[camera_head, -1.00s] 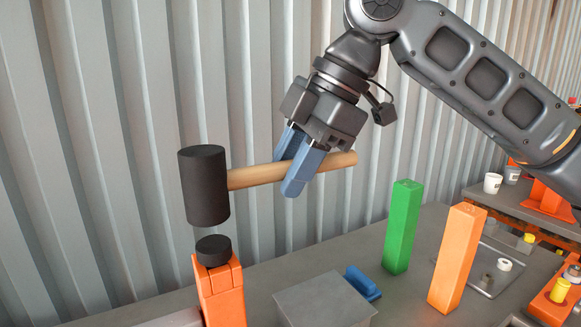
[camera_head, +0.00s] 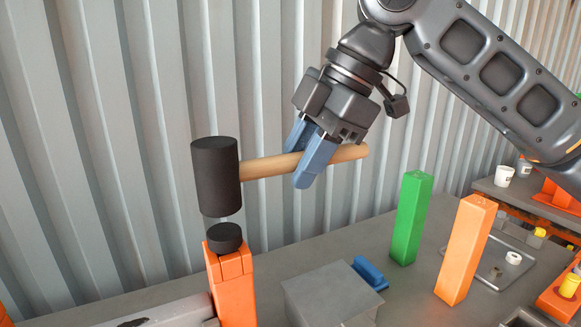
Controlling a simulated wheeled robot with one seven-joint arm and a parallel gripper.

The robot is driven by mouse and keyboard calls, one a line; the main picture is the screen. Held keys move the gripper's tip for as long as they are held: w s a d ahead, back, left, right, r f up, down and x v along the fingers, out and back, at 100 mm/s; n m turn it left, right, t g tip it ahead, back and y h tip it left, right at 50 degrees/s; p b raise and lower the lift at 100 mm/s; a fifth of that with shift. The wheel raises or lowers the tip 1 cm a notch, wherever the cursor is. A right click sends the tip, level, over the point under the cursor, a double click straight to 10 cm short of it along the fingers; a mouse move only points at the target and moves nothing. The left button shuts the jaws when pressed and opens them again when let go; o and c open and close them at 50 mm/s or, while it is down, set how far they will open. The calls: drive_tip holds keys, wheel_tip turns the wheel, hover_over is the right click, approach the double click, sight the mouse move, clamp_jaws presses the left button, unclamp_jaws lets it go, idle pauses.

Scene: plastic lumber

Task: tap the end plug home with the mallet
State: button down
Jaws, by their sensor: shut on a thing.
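My gripper (camera_head: 308,163) has blue fingers shut on the wooden handle of the mallet (camera_head: 216,178). The handle runs roughly level, and the black cylindrical head hangs upright at its left end. The black round end plug (camera_head: 224,237) sits on top of an upright orange post (camera_head: 232,288). The mallet head is just above the plug, with a small gap showing between them. How deep the plug sits in the post is hidden; its thick disc shows above the top.
A grey block (camera_head: 333,292) and a blue piece (camera_head: 370,274) lie on the grey bench. A green post (camera_head: 411,218) and an orange post (camera_head: 465,250) stand to the right. A tray (camera_head: 508,262) with small parts lies behind them. A corrugated wall (camera_head: 90,150) backs the bench.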

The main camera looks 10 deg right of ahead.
drive_tip(key=shift+r+p, duration=0.4)
drive_tip(key=shift+p, duration=0.75)
drive_tip(key=shift+f, duration=0.15)
idle(0.5)
drive_tip(key=shift+f, duration=0.4)
drive_tip(key=shift+f+b, duration=1.2)
drive_tip(key=shift+f, duration=0.85)
